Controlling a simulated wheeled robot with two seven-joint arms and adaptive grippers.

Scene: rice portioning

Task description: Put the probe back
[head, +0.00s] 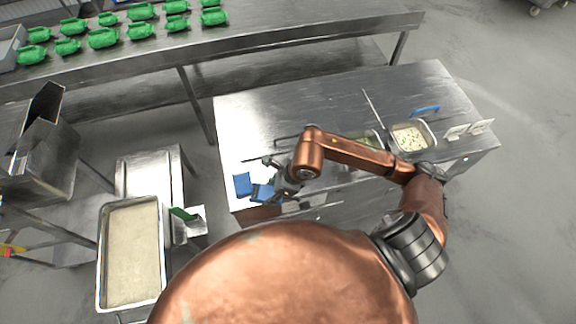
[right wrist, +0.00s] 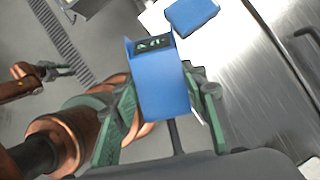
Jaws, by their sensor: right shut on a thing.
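My right gripper (head: 268,190) is shut on the probe (right wrist: 160,88), a blue handheld body with a small display at its end. In the right wrist view the green fingers grip its sides, and a dark thin stem shows below it. In the head view the probe (head: 262,193) is at the left front corner of the steel counter. A second blue block (head: 242,184) lies on the counter just left of it; it also shows in the right wrist view (right wrist: 191,16), apart from the probe. My left gripper (right wrist: 52,71) appears small in the right wrist view; its opening is unclear.
The steel counter (head: 270,110) has pans of food (head: 410,138) and a blue-handled tool (head: 425,109) at right. A large rice tray (head: 132,255) stands at lower left. Green packs (head: 103,38) line the back table. The counter's left rear is clear.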

